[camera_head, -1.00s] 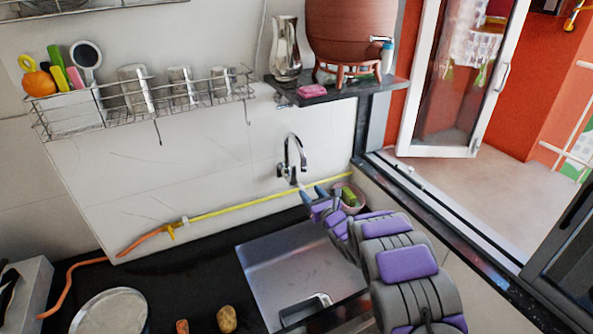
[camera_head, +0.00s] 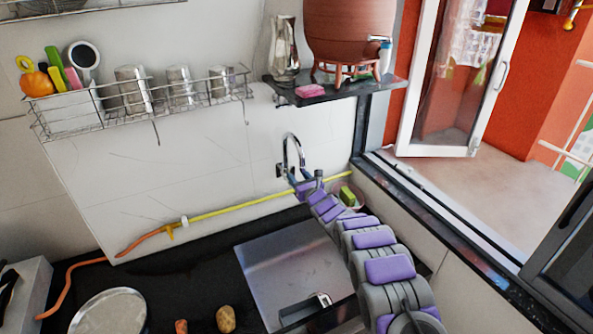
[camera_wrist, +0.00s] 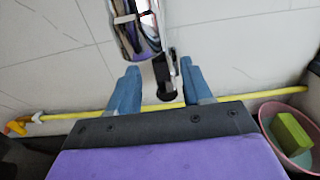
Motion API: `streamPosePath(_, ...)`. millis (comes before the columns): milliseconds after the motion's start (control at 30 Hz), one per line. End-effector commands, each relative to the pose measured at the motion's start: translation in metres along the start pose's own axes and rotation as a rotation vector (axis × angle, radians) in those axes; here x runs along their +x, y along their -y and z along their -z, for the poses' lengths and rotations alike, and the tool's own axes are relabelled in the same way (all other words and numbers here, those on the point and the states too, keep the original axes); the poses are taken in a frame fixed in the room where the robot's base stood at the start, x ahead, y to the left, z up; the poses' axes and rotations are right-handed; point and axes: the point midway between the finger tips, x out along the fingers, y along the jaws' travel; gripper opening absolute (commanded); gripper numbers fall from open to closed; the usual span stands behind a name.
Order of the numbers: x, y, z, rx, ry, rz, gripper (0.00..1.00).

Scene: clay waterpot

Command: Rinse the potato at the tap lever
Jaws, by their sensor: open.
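The potato (camera_head: 226,318) is brown and lies on the black counter, left of the steel sink (camera_head: 275,255). The curved chrome tap (camera_head: 292,148) comes out of the wall behind the sink. My gripper (camera_wrist: 160,82) is open, with its two blue fingers on either side of a dark, narrow part below the tap body (camera_wrist: 135,30), which looks like the tap lever (camera_wrist: 166,72). I cannot tell whether a finger touches it.
A yellow hose (camera_head: 240,207) runs along the wall behind the sink. A pink bowl with a green sponge (camera_head: 347,194) stands close right of my gripper. A round metal lid (camera_head: 110,311) and a small orange piece (camera_head: 181,326) lie on the counter.

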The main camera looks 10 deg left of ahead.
Motion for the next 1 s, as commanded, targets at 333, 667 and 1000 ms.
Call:
streamPosePath(333,0.027,-0.003,0.001,0.0,-0.001,-0.001,0.49)
streamPosePath(667,0.045,-0.003,0.002,0.002,-0.003,-0.003,0.49)
streamPosePath(1000,0.05,0.0,0.002,0.001,-0.003,0.002,0.49)
